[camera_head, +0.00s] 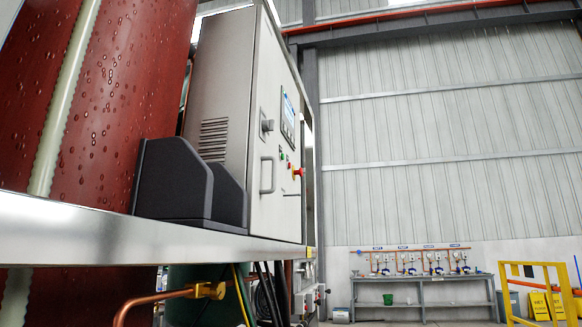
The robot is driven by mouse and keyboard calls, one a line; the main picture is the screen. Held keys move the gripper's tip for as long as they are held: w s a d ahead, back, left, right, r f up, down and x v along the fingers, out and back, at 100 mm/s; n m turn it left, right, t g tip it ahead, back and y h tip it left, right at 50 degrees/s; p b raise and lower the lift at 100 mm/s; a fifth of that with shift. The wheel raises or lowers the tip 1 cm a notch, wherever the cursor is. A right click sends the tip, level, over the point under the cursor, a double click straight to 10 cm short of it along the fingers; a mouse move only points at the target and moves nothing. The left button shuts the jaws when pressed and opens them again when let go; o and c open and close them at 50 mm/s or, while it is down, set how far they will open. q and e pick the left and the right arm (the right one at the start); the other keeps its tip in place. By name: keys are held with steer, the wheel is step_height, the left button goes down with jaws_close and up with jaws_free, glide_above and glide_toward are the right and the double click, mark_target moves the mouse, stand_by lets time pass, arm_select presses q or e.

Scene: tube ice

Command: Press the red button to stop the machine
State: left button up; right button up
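The control cabinet (266,205) stands left of the middle, its door seen at a steep angle. A red button (299,172) with a yellow base sticks out from the door, low on its right part. Smaller green and red controls (284,157) sit just up and left of it. A display panel (288,118) is above them, and a door handle (267,175) is to the left. Neither of my grippers shows in this view.
A metal beam (120,238) runs along the front left under the cabinet. Dark red wet tanks (120,90) fill the left. A copper pipe (165,297) juts out below. A pump bench (420,279) and yellow railing (515,290) stand far right; the floor hardly shows.

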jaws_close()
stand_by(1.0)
